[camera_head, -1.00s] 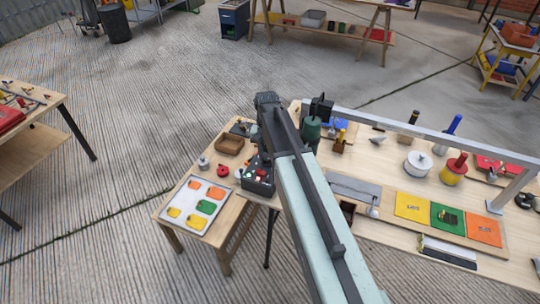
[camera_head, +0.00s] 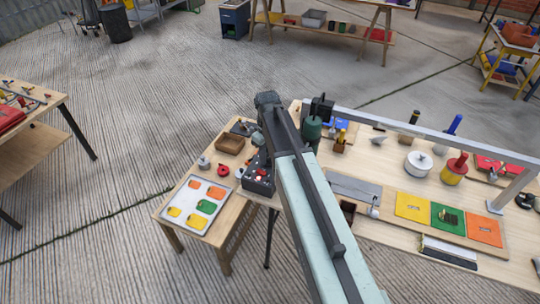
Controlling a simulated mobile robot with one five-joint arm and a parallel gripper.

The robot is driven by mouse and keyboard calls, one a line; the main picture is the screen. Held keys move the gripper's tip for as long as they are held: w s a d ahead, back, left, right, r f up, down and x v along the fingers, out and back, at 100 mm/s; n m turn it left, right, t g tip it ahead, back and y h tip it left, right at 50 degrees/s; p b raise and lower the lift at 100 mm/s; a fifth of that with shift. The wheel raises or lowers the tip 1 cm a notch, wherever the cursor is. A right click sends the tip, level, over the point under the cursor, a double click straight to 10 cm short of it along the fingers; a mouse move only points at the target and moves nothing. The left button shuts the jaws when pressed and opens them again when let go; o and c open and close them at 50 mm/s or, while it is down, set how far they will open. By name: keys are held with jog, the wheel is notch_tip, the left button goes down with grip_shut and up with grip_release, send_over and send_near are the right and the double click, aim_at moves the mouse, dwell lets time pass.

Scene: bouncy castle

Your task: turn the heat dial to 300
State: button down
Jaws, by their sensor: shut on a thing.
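A dark control box (camera_head: 257,183) with small red and pale knobs on top stands at the right end of the small wooden table. My arm reaches in from the bottom right, and its dark far end is bent above the box. My gripper (camera_head: 264,158) shows only as a dark shape beside my arm, at the back of the box. It is shut, seemingly on the heat dial. The dial and its 300 mark are hidden or too small to make out.
A tray (camera_head: 168,213) with orange, green and yellow pieces lies on the small table, with a brown box (camera_head: 230,143) and a red part (camera_head: 223,170) behind.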

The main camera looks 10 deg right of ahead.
jog(key=n, duration=0.7)
jog(key=shift+s, duration=0.15)
dwell(0.4)
jog(key=c, duration=1.1)
grip_release()
jog(key=shift+o, duration=0.2)
notch_tip(320, 180, up, 8)
jog(key=p, duration=0.8)
jog(key=shift+f, duration=0.1)
